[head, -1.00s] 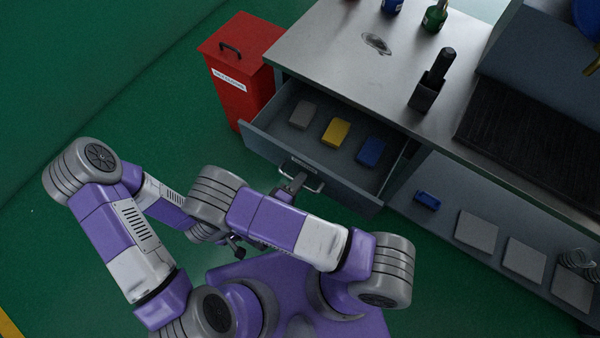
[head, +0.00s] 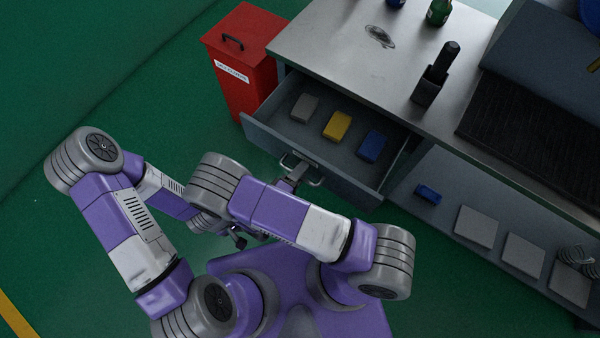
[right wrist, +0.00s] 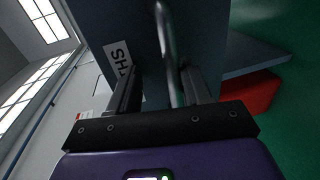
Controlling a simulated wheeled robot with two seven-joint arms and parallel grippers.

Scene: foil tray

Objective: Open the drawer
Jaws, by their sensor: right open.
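The grey drawer (head: 318,160) stands pulled out from the workbench, its inside showing in the head view. A grey block (head: 304,108), a yellow block (head: 337,125) and a blue block (head: 373,145) lie in it. Its metal bar handle (right wrist: 168,45) shows in the right wrist view, beside a label on the drawer front. My right gripper (head: 299,170) is at the handle, open, with the bar between its fingers; I see no clear grip on it. My left gripper (head: 238,238) is low beside my right arm, mostly hidden, its jaws unclear.
A red bin (head: 243,75) stands left of the workbench (head: 335,50). A black holder (head: 428,88), a green bottle (head: 438,12) and a dark mat (head: 530,135) are on top. Several grey plates (head: 477,227) lie on the lower shelf.

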